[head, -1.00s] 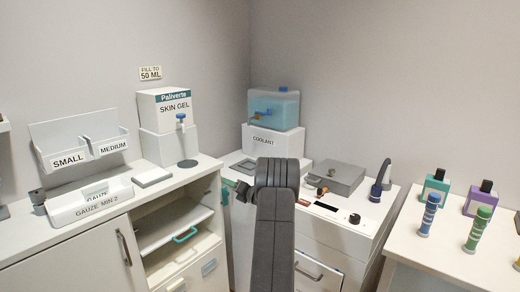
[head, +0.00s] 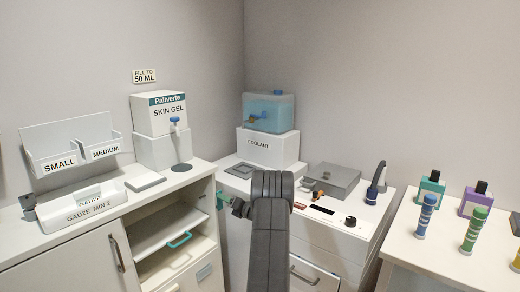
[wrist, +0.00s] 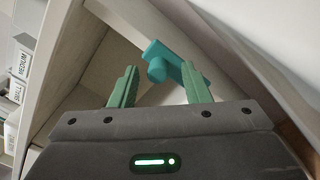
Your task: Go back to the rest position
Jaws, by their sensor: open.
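My gripper (head: 228,204) shows in the head view past the end of my dark grey arm, beside the open-fronted part of the left cabinet. Its green fingers are partly hidden by the arm. In the wrist view my gripper (wrist: 160,86) has its two green fingers spread apart with nothing held between them. A teal handle (wrist: 172,66) shows just beyond the fingertips there; I cannot tell whether they touch it.
The left cabinet (head: 90,238) carries a gauze tray (head: 98,208) and a skin gel box (head: 158,114). The coolant box (head: 268,147) and a grey-lidded unit (head: 333,181) stand behind my arm. A right table (head: 440,245) holds several bottles. The wall corner closes the back.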

